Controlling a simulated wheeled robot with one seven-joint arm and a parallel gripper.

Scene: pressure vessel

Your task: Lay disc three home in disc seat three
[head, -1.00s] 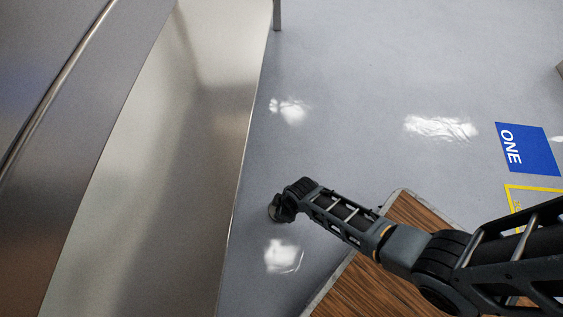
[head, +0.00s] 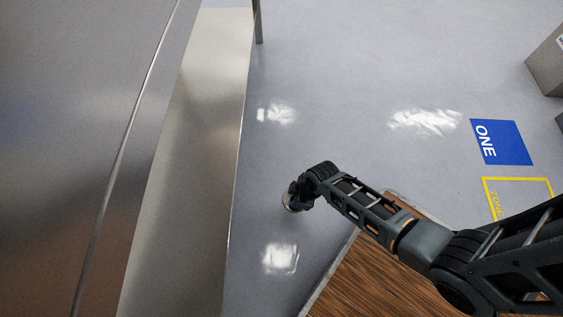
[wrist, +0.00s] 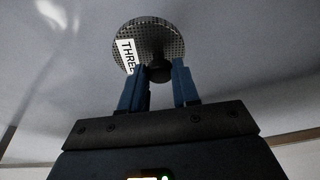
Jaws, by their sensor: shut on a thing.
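Disc three (wrist: 160,38) is a round perforated metal disc with a dark knob and a white label reading "THREE". In the wrist view my gripper (wrist: 160,80) has its two blue fingers shut on the knob, with the disc beyond the fingertips. Disc seat three is not in view.
A large steel cabinet or bench (head: 190,180) fills the left. A wooden-topped surface (head: 375,275) lies below my arm. A blue floor sign "ONE" (head: 501,143) and a yellow-outlined square (head: 520,190) are at right. A grey box (head: 548,65) stands upper right. Open floor lies between.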

